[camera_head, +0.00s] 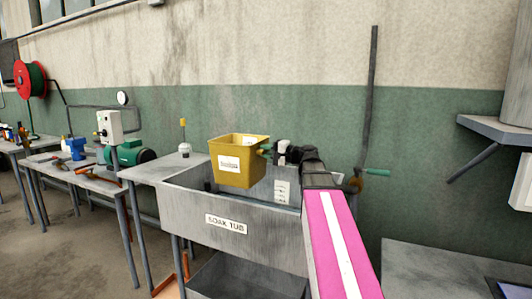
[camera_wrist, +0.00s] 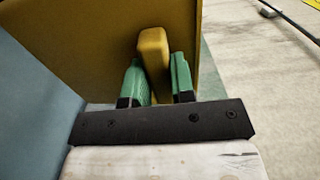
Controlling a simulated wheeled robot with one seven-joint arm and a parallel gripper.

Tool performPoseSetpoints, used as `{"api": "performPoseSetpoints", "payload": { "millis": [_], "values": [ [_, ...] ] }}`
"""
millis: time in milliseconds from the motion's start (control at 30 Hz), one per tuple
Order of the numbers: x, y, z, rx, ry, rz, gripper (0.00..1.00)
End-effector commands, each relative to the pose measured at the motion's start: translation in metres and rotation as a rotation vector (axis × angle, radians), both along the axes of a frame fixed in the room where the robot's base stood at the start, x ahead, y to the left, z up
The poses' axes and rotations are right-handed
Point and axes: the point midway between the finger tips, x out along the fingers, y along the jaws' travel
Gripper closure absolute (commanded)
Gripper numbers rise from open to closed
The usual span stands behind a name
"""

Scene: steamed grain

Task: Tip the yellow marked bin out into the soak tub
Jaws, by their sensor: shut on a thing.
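The yellow bin (camera_head: 238,162) hangs over the left part of the grey soak tub (camera_head: 232,224), nearly upright, with a white label on its front. My gripper (camera_head: 266,149) is at the bin's right side. In the wrist view my gripper's green fingers (camera_wrist: 156,80) are shut on a yellow handle tab (camera_wrist: 153,50) on the bin wall (camera_wrist: 75,40). The bin's contents are hidden in both views. The tub's front carries a "SOAK TUB" label.
A grey side table (camera_head: 160,170) with a small white and yellow item (camera_head: 184,140) stands left of the tub. A workbench (camera_head: 85,180) with a green motor (camera_head: 130,152) is farther left.

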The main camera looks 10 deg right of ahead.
Motion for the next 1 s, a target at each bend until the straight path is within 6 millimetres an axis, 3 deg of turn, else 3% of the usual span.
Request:
{"api": "performPoseSetpoints", "payload": {
  "millis": [267,867,1000],
  "values": [
    [0.000,0.000,0.005,0.050,0.058,0.001,1.00],
    [0.004,-0.003,0.022,0.356,0.492,0.002,1.00],
    [0.012,-0.008,0.016,0.407,0.566,0.002,1.00]
  ]
}}
